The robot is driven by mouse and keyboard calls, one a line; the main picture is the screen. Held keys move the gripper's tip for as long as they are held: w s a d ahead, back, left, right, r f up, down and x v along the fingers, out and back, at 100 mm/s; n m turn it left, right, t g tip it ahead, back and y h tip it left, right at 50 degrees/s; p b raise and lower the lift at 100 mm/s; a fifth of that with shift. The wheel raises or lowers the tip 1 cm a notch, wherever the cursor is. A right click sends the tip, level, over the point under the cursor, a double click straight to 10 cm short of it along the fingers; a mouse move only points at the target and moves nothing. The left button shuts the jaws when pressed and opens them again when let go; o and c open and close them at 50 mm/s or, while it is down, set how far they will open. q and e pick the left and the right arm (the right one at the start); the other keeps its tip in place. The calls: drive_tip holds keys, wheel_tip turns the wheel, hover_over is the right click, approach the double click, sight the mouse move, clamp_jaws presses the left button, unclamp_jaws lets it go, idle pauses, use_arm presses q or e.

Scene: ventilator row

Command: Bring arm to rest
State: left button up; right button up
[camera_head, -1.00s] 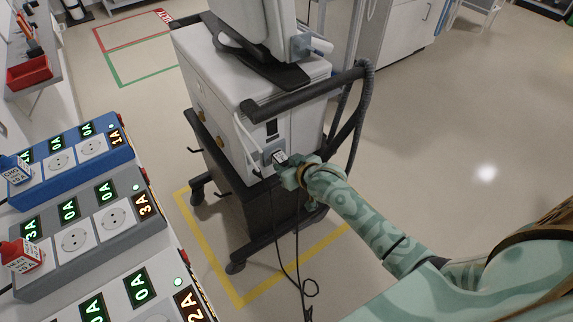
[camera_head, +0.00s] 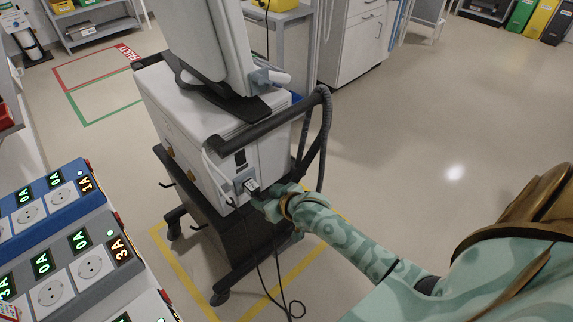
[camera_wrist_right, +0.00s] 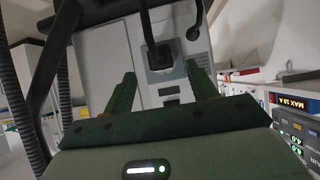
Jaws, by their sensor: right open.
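My right gripper (camera_head: 262,198) is at the side of the ventilator (camera_head: 215,135), close to a black plug (camera_head: 251,186) at a grey socket panel on its lower casing. In the right wrist view, the two green fingers of my right gripper (camera_wrist_right: 160,95) stand apart, with the ventilator's pale panel (camera_wrist_right: 160,77) beyond them. The black plug (camera_wrist_right: 159,57) with its cable sits in the panel between and above the fingers, and nothing shows gripped. My right arm (camera_head: 345,238) reaches in from the lower right. My left gripper is not in view.
Blue and grey socket units (camera_head: 70,262) with lit current displays stand at the lower left. A black cable (camera_head: 277,270) hangs from the ventilator to the floor. The cart stands by yellow floor lines (camera_head: 185,270). Open floor (camera_head: 430,130) lies to the right.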

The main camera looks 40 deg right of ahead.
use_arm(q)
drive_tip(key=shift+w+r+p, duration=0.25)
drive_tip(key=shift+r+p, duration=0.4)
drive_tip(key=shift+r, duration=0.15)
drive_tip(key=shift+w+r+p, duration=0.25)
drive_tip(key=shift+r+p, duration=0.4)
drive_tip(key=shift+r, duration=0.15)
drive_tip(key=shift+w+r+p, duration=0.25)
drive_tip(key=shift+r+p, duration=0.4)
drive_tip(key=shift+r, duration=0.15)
use_arm(e)
drive_tip(key=v, duration=1.1)
